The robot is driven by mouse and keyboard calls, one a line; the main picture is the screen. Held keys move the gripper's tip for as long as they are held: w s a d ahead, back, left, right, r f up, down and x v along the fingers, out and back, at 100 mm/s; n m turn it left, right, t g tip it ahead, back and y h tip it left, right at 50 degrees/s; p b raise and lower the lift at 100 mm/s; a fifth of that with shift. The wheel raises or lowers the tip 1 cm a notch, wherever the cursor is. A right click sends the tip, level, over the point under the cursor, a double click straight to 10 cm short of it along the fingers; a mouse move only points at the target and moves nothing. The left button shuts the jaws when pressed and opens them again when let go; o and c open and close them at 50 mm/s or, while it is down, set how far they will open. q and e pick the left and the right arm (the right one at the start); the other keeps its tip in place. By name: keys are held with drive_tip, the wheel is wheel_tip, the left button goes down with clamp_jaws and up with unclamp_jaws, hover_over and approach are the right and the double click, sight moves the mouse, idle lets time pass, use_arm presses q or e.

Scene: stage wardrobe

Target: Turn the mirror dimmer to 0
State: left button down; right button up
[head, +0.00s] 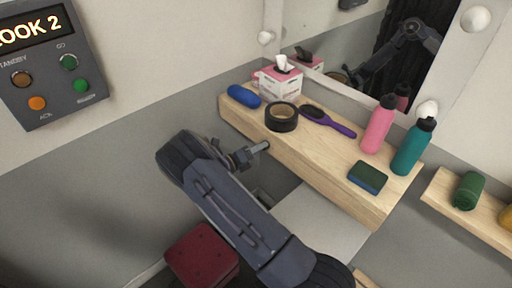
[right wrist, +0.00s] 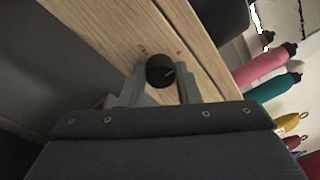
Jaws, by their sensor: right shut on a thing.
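The mirror dimmer is a small round black knob (right wrist: 160,70) on the front face of the wooden shelf, seen in the right wrist view. A pale pointer line shows on its face. My right gripper (right wrist: 156,82) has one finger on each side of the knob and is shut on it. In the head view my right gripper (head: 258,148) reaches the front face of the shelf (head: 345,192), and the knob is hidden there. My left gripper is in neither view. The mirror (head: 360,50) hangs behind the shelf.
On the shelf stand a tissue box (head: 280,80), black tape roll (head: 281,117), purple hairbrush (head: 328,121), sponge (head: 367,177), pink bottle (head: 378,125) and teal bottle (head: 413,147). A cue panel (head: 50,75) is on the left wall. A dark red stool (head: 202,256) stands below.

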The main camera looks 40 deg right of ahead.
drive_tip(key=shift+w+r, duration=0.15)
drive_tip(key=shift+r, duration=0.1)
drive_tip(key=o, duration=0.9)
drive_tip(key=shift+o, duration=0.3)
drive_tip(key=shift+f, duration=0.15)
drive_tip(key=a+b, duration=0.2)
drive_tip(key=a, duration=0.6)
